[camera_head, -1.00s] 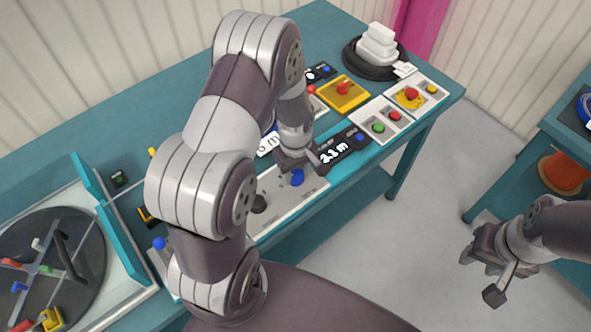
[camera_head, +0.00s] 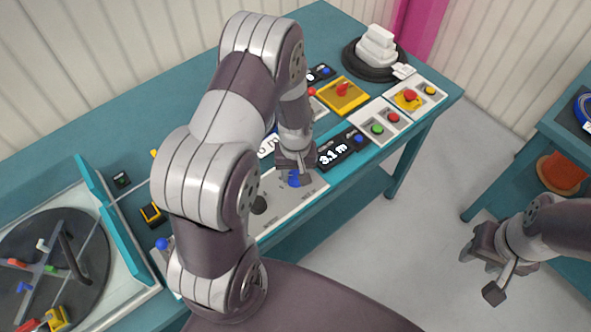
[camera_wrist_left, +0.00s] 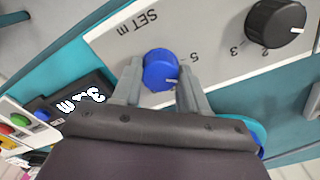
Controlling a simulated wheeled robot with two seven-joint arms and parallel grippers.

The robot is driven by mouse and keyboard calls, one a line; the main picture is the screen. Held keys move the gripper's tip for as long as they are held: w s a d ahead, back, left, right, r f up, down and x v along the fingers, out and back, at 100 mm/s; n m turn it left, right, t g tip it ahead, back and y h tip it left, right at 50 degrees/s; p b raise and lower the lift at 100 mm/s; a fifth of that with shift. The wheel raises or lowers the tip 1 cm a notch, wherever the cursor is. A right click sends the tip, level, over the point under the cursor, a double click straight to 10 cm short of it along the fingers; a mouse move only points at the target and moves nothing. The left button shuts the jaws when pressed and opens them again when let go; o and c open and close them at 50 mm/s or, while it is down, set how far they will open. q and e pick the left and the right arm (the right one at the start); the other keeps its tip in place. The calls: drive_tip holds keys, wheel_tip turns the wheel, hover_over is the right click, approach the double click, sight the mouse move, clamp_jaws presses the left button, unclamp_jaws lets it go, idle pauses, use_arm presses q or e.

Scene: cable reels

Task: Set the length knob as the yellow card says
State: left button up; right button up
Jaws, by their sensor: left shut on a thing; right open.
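My left gripper (camera_head: 296,168) is down at the blue knob (camera_head: 294,181) on the white panel (camera_head: 312,190). In the left wrist view its two fingers (camera_wrist_left: 160,68) stand on either side of the blue knob (camera_wrist_left: 161,70) and are shut on it. The knob's white mark points right in that view, below the printed "5". "SET m" is printed beside it. The black display (camera_head: 343,148) reads 3.1 m. A black knob (camera_head: 259,204) sits on the same panel. My right gripper (camera_head: 487,262) is open and empty, off the table. I cannot make out the yellow card.
A yellow plate with a red knob (camera_head: 343,95) and boxes with green and red buttons (camera_head: 377,129) stand beyond the display. A black reel with white blocks (camera_head: 377,50) is at the far end. A large dark disc (camera_head: 50,270) is at left.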

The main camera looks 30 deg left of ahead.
sight(295, 175)
use_arm(q)
drive_tip(key=shift+r+m, duration=0.1)
drive_tip(key=shift+m, duration=1)
drive_tip(key=shift+w, duration=0.1)
drive_tip(key=o, duration=1)
drive_tip(key=shift+o, duration=0.2)
wheel_tip(295, 175, up, 13)
drive_tip(key=shift+f, duration=0.2)
drive_tip(key=s+d+r+m+t, duration=0.1)
drive_tip(key=s+d+r+m, duration=0.2)
drive_tip(key=s, duration=0.6)
drive_tip(key=shift+d+m, duration=0.5)
drive_tip(key=shift+d, duration=0.65)
